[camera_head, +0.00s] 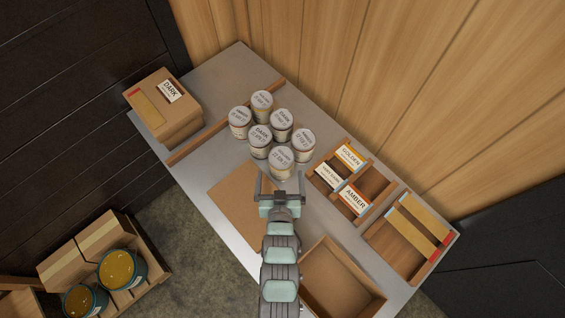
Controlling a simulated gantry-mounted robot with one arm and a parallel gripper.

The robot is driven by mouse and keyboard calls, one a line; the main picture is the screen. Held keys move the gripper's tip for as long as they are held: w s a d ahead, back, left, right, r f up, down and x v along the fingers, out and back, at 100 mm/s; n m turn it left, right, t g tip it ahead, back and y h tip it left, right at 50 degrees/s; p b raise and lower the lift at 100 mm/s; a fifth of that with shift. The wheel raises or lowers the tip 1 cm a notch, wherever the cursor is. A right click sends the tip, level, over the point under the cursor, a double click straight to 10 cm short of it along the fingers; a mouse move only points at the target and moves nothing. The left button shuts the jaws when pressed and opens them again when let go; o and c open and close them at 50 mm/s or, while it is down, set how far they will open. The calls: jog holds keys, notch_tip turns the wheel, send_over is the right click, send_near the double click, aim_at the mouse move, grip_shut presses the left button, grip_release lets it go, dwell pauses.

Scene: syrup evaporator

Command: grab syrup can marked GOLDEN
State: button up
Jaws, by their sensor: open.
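Several syrup cans with pale printed lids stand close together on the grey table. The lids of the middle-right can (281,118) and the middle-left can (260,135) seem to read DARK. The back can (262,99), left can (239,115), right can (303,140) and front can (282,157) have lettering too small to read surely. I cannot tell which can is marked GOLDEN. My gripper (280,184) is open and empty, its fingers spread just in front of the front can, seen from above; any contact is unclear.
A divided wooden tray (332,178) holds cards including GOLDEN (350,156) and AMBER (355,199). A DARK-labelled carton (165,115) stands left, behind a wooden strip (225,125). An open box (340,280) lies front right. A brown board (240,200) lies left of my gripper.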

aim_at(281, 159)
jog(key=x, duration=0.5)
jog(key=p+x, duration=0.1)
jog(key=x, duration=0.1)
jog(key=shift+d+r, duration=0.15)
jog(key=shift+d, duration=0.05)
jog(key=shift+w, duration=0.3)
jog(key=shift+c, duration=0.4)
jog(key=c, duration=1.9)
jog(key=shift+c, duration=0.9)
